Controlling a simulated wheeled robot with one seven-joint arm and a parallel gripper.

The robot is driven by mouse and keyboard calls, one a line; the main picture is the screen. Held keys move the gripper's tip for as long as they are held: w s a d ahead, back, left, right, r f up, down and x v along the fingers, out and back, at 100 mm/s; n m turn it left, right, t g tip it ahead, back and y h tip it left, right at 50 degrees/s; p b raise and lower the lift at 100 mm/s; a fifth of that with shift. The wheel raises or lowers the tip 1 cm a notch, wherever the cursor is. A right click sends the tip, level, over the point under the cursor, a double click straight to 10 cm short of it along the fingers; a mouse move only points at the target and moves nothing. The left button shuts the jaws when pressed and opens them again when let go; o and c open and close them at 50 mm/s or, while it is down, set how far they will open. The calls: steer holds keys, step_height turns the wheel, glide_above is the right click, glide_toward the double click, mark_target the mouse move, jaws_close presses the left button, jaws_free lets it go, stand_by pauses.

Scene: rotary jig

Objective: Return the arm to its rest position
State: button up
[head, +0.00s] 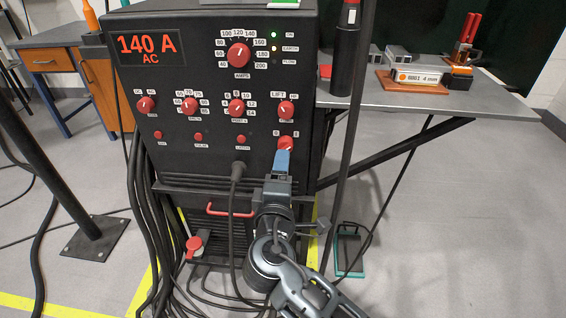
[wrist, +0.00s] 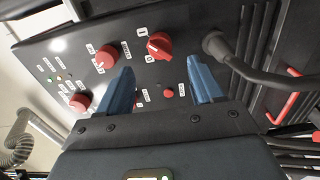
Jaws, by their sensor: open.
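My gripper (head: 283,160) is in front of the black welding machine (head: 180,165), near the lower right knob (head: 286,143) of its panel. In the wrist view my gripper (wrist: 163,82) has its two blue fingers spread apart, with nothing held between them. A red knob (wrist: 159,45) shows beyond the fingers, between their tips, and a small red button (wrist: 168,92) shows between the fingers. In the head view the blue fingertip overlaps the lower edge of the knob; I cannot tell if they touch. My arm reaches up from the bottom of the head view.
A grey table (head: 430,97) at the right holds a brown block with a boxed label (head: 416,77) and a black cylinder. A black post stands beside the machine. Thick cables (head: 145,230) hang at its left. A thick cable (wrist: 260,75) plugs into the panel near my gripper.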

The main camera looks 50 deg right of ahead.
steer(key=shift+s+a, duration=0.1)
stand_by(0.5)
steer(key=s+a+f+t+y, duration=0.1)
steer(key=s+a+f+y, duration=0.25)
steer(key=s, duration=0.35)
steer(key=s+a+f+m+y, duration=0.1)
steer(key=s+a+f+y, duration=0.3)
steer(key=s, duration=0.4)
steer(key=s+a+f+t+y, duration=0.1)
steer(key=s+a+f+y, duration=0.1)
steer(key=s+a+y, duration=0.4)
steer(key=s+r+m+t, duration=0.2)
steer(key=s+r+m, duration=0.4)
steer(key=s+r, duration=0.6)
step_height(320, 180, up, 13)
steer(key=p, duration=1.4)
steer(key=shift+s+y, duration=0.25)
steer(key=shift+y, duration=0.1)
